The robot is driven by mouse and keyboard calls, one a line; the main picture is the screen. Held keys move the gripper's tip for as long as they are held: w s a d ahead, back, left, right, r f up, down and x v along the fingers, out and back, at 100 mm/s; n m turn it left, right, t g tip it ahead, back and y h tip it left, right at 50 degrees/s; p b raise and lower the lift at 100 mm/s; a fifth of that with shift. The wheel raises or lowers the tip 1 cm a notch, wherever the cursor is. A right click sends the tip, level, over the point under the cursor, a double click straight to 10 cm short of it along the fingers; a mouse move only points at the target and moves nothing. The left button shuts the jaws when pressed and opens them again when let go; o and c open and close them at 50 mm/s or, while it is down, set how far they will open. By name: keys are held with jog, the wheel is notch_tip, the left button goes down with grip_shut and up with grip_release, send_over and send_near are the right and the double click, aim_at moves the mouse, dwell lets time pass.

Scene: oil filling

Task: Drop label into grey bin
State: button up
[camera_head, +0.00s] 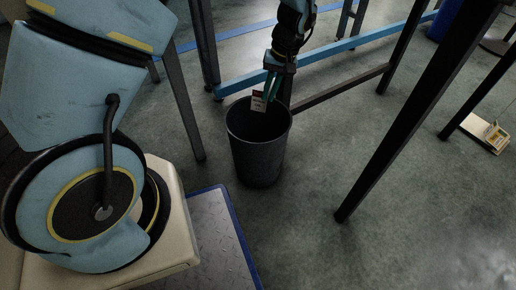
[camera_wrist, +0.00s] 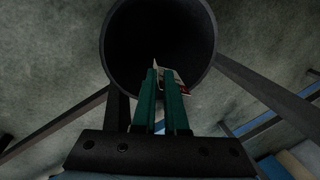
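The grey bin (camera_head: 257,155) stands on the floor near the middle of the head view, with its dark open mouth facing up. My gripper (camera_head: 269,88) points down over the bin's mouth, at its back rim. It is shut on the label (camera_head: 258,101), a small white tag with a dark red part, which hangs at the fingertips over the opening. In the wrist view the bin (camera_wrist: 207,50) fills the top centre. The two green fingers of my gripper (camera_wrist: 162,76) reach over its mouth with the label (camera_wrist: 181,82) between and beside their tips. The bin's inside is too dark to make out.
Dark table legs (camera_head: 420,110) and a blue crossbar (camera_head: 330,50) stand behind and right of the bin. A blue-edged metal plate (camera_head: 220,240) lies at front left. A small yellowish device (camera_head: 492,137) lies on the floor at far right.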

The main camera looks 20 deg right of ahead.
jog(key=o, duration=0.4)
jog(key=shift+c, duration=0.2)
jog(key=p+v, duration=0.2)
jog(key=v, duration=0.5)
jog(key=shift+r+p, duration=0.25)
jog(key=shift+p, duration=0.05)
